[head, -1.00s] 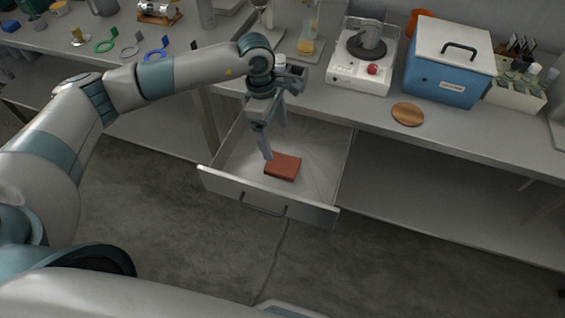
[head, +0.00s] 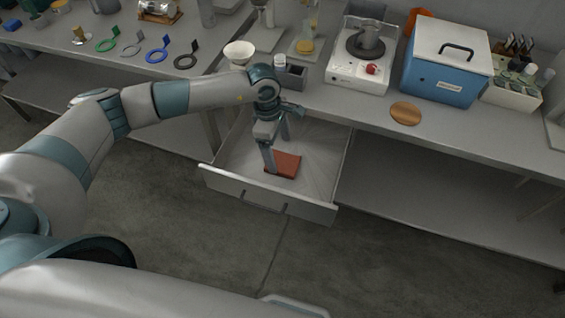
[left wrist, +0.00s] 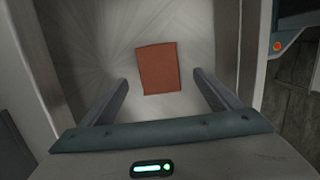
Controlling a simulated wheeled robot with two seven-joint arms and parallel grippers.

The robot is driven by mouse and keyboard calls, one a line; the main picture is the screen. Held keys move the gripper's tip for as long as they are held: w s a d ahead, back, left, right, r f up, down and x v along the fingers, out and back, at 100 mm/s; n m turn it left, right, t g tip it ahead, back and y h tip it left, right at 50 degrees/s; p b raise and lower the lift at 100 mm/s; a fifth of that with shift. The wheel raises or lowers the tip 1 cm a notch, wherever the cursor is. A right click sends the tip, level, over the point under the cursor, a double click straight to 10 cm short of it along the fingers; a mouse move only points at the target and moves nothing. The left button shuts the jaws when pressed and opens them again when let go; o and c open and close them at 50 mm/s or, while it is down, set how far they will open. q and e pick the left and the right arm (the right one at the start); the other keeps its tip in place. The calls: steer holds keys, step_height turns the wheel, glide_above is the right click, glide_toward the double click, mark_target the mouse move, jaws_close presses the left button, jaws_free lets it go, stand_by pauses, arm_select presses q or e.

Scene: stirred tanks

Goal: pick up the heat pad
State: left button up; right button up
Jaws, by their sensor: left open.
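The heat pad (head: 287,163) is a flat reddish-brown rectangle lying on the floor of the open drawer (head: 325,170). In the left wrist view the heat pad (left wrist: 159,69) lies beyond the fingertips, in line with the gap between them. My left gripper (head: 279,157) points down into the drawer above the pad, and one finger covers part of the pad in the head view. In the left wrist view the left gripper (left wrist: 160,78) is open, with nothing between its fingers. My right gripper is not in view.
The drawer's front panel and handle (head: 263,202) face the robot, and its walls stand close around the gripper.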

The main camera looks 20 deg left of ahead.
mark_target(282, 162)
arm_select(q)
steer(key=shift+w+d+f+p, duration=0.1)
steer(key=shift+d+f+p, duration=0.1)
steer(key=shift+f+p, duration=0.6)
steer(key=shift+d+f+p, duration=0.15)
steer(key=shift+f+p, duration=0.2)
steer(key=shift+f, duration=1.35)
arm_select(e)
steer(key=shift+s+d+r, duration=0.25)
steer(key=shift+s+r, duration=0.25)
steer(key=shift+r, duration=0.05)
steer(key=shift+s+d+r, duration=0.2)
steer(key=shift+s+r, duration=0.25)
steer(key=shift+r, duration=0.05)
arm_select(q)
steer(key=c, duration=1.1)
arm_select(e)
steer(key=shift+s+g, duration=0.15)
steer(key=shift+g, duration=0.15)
